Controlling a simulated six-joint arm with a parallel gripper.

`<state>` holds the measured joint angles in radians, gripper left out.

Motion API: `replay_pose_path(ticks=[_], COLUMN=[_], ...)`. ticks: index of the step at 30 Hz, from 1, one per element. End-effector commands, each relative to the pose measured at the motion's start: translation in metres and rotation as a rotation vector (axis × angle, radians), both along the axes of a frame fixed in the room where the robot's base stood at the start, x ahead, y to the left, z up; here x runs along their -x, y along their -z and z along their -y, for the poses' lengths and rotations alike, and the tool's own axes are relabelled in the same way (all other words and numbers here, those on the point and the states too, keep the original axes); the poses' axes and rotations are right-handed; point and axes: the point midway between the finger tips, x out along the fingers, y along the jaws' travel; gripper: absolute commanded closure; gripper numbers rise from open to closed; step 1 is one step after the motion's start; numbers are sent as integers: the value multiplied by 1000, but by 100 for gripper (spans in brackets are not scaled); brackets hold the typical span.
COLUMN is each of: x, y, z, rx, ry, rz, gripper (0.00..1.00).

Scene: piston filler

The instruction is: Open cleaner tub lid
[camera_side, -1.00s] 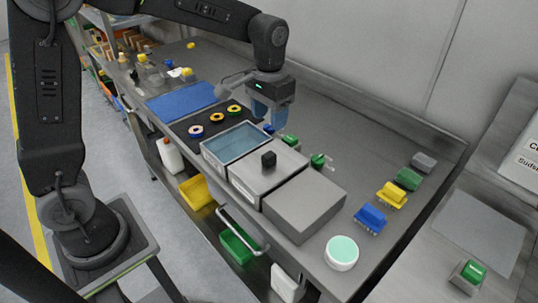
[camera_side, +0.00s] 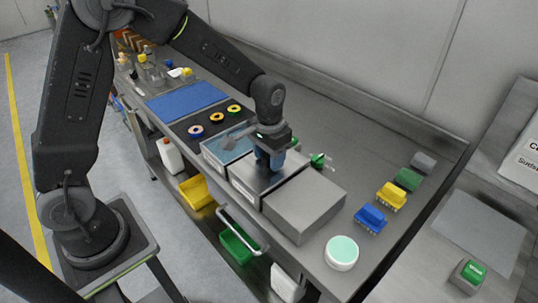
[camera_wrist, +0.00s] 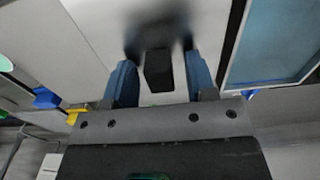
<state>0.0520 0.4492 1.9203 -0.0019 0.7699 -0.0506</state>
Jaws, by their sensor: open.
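The middle tub's lid (camera_side: 244,173) is a flat grey metal cover, seated on the tub. In the wrist view the pale lid (camera_wrist: 95,18) carries a black knob (camera_wrist: 158,70). My gripper (camera_side: 268,165) is low over this lid in the side view and hides the knob there. In the wrist view my gripper (camera_wrist: 160,80) is open, with one blue finger on each side of the knob. Gaps show between the fingers and the knob, so it is not clasped.
An open tub of blue liquid (camera_side: 226,147) adjoins on the left. A plain grey box (camera_side: 305,200) adjoins on the right. A green valve (camera_side: 318,160) stands behind. A round mint-topped container (camera_side: 342,251) and several coloured brushes (camera_side: 370,217) are farther right.

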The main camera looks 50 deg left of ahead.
Motion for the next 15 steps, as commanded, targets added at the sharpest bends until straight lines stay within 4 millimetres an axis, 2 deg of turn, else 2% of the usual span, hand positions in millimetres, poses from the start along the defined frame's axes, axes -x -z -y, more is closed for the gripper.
replay_pose_path(ticks=[2, 15], x=[0, 0], y=[0, 0], z=[0, 0], rx=[0, 0], ry=[0, 0], rz=[0, 0], gripper=[51, 93])
